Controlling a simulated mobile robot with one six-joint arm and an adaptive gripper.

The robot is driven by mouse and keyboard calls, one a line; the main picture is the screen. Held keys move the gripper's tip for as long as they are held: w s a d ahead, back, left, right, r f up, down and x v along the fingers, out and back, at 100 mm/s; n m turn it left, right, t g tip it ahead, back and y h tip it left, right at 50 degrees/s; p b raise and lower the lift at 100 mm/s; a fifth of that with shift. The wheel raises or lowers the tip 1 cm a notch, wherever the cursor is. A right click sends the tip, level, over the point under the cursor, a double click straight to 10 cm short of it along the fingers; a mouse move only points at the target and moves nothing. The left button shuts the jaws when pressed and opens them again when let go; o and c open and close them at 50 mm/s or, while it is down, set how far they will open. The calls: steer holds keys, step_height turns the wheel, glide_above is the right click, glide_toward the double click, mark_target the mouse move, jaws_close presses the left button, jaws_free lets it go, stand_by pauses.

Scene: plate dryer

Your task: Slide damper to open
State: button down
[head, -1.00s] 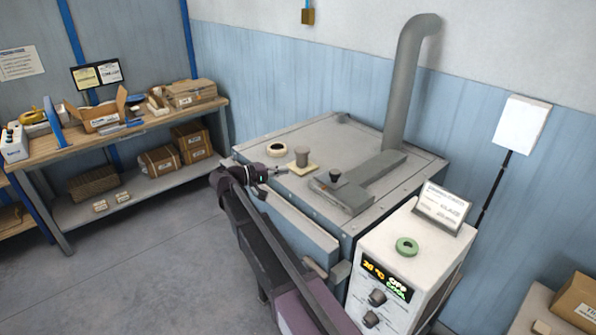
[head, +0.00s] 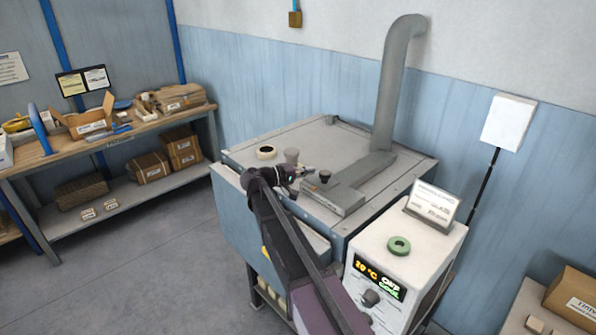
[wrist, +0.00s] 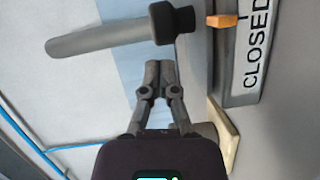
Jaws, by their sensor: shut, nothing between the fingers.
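The damper's black knob (head: 325,176) stands on the dryer's top, at the left end of the flat grey duct (head: 345,200). In the wrist view the knob (wrist: 174,20) is at the top, just beyond my fingertips. A label reading CLOSED (wrist: 257,60) lies right of it, with an orange pointer (wrist: 222,20) beside the label's upper end. My gripper (head: 309,169) is shut and empty, just left of the knob. In the wrist view its fingertips (wrist: 160,68) meet below the knob, with a gap between them and it.
A grey cylinder (head: 291,156) and a tape roll (head: 266,152) sit on the dryer top behind my gripper. The cylinder's base is hidden. A tall exhaust pipe (head: 392,90) rises at the back right. The control box (head: 420,265) with a green ring stands at the right.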

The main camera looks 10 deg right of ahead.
mark_target(323, 190)
steer(key=shift+s+d+f, duration=0.1)
steer(key=shift+s+d, duration=0.05)
steer(key=shift+d, duration=0.35)
steer(key=s+d, duration=0.1)
steer(key=s, duration=0.1)
steer(key=s+d, duration=0.3)
steer(key=shift+s, duration=0.35)
steer(key=shift+w, duration=0.1)
steer(key=shift+a, duration=0.15)
steer(key=shift+w+a, duration=0.3)
steer(key=shift+a, duration=0.15)
steer(key=a, duration=0.1)
steer(key=w+a, duration=0.1)
steer(key=a, duration=0.1)
steer(key=shift+w+r+p, duration=0.2)
steer(key=shift+r+p, duration=0.1)
steer(key=shift+r, duration=0.05)
steer(key=v, duration=0.9)
steer(key=shift+s+a+p, duration=0.25)
steer(key=shift+a+p, duration=0.05)
steer(key=shift+p, duration=0.1)
